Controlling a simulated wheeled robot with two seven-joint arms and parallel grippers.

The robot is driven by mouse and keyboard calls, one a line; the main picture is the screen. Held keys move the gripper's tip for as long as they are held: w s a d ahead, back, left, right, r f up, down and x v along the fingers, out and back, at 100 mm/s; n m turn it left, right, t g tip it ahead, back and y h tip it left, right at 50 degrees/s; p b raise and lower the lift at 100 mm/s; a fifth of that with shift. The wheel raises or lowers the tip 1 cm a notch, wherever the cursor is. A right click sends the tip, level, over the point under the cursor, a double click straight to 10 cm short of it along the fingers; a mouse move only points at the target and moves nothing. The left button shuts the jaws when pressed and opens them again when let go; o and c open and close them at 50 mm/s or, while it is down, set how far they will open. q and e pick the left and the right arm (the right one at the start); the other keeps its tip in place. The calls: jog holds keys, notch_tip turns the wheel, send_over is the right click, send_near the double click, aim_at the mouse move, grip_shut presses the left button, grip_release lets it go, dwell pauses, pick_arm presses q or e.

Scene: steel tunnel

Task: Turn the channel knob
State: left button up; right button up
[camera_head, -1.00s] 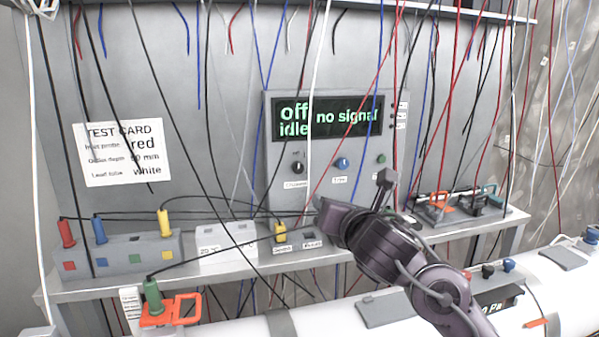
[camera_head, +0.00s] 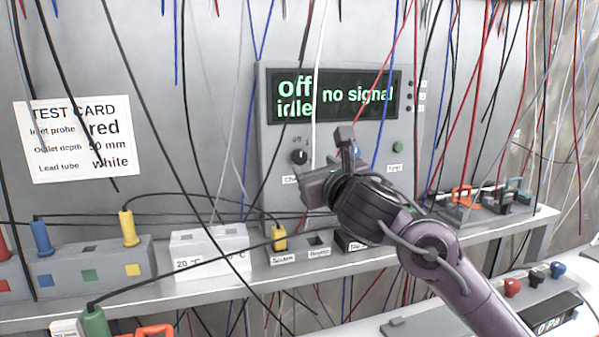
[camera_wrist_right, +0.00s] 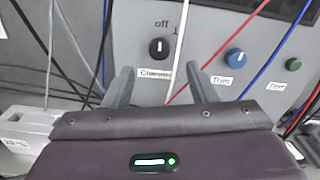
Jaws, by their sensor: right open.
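The black channel knob (camera_head: 299,157) sits on the lower left of the grey instrument panel (camera_head: 264,100), with "off" and "1" marked above it. It also shows in the right wrist view (camera_wrist_right: 158,47), its white line pointing roughly upward, above a partly hidden label. The panel's display (camera_head: 335,98) reads "off", "idle" and "no signal". My right gripper (camera_head: 308,180) is below and in front of the knob, apart from it. In the right wrist view its two fingers (camera_wrist_right: 160,80) are spread and empty, with the knob beyond the gap. My left gripper is not in view.
A blue Trim knob (camera_wrist_right: 234,56) and a green button (camera_wrist_right: 293,64) are to the right of the channel knob. A white hanging wire (camera_wrist_right: 177,45) crosses just right of it. Red, blue and black wires hang around. A test card (camera_head: 75,140) is at left.

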aim_at(301, 159)
jog(key=p+x, duration=0.1)
jog(key=x, duration=0.1)
jog(key=p+x, duration=0.1)
jog(key=x, duration=0.4)
jog(key=shift+w+a+f+p, duration=0.15)
jog(key=shift+w+f+p, duration=0.15)
jog(key=shift+p, duration=0.1)
jog(key=shift+w+a+f, duration=0.15)
jog(key=shift+w, duration=0.25)
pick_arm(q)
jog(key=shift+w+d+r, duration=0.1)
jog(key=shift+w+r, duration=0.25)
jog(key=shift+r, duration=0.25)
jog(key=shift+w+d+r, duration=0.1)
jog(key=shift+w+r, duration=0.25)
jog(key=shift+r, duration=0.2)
pick_arm(e)
jog(key=shift+s, duration=0.1)
jog(key=shift+c, duration=0.2)
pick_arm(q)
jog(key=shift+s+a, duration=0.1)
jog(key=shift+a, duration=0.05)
pick_arm(e)
jog(key=c, duration=0.9)
